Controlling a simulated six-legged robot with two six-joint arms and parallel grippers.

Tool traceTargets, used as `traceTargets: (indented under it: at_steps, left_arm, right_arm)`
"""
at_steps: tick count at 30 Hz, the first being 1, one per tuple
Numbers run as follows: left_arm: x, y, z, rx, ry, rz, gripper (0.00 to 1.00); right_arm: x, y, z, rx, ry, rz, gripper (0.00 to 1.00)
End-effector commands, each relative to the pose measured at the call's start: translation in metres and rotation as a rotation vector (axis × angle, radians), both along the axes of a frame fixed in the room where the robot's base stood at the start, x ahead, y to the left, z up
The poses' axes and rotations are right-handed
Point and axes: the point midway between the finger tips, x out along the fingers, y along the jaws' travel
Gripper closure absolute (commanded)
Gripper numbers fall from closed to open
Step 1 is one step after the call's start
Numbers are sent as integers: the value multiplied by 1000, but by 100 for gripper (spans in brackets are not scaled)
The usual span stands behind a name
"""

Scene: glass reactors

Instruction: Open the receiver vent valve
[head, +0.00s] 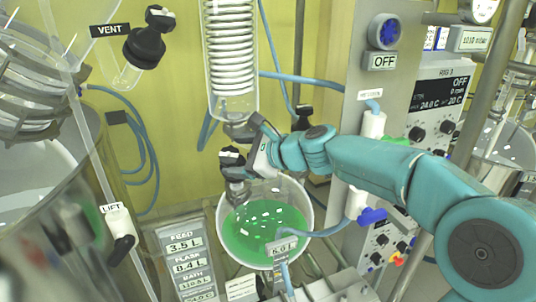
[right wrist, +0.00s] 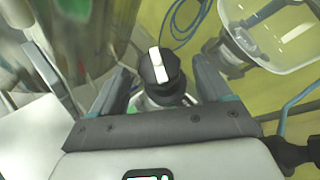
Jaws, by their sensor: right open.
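A black valve knob (head: 232,157) with a white bar on top stands at the neck of the round receiver flask, just below the coiled condenser. In the right wrist view the knob (right wrist: 155,75) sits between the fingers, its white bar running nearly along the view. My right gripper (head: 246,163) is open beside the knob, with a finger on either side; I cannot tell whether either finger touches it. The receiver flask (head: 305,205) holds green liquid. Part of the knob and neck is hidden by the gripper. My left gripper is not in view.
Another black knob (head: 145,45) by a VENT label (head: 110,30) is at the upper left. The glass condenser (head: 231,60) hangs close above my gripper. Blue hoses and a control panel (head: 435,115) flank my right arm. A LIFT handle (head: 122,246) is at lower left.

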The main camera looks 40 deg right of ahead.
Motion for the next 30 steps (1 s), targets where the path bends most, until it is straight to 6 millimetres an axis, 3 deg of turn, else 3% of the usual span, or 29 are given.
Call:
traceTargets:
  at_steps: [6, 12, 18, 30]
  left_arm:
    - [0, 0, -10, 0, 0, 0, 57]
    - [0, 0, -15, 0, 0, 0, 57]
    - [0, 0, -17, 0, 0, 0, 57]
    - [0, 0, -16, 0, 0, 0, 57]
  right_arm:
    - [-53, -20, 22, -2, -4, -3, 22]
    - [-86, -32, 36, -2, -2, -2, 22]
    - [-99, -36, 42, 0, -1, -1, 22]
    - [-100, -36, 43, 0, -1, 1, 22]
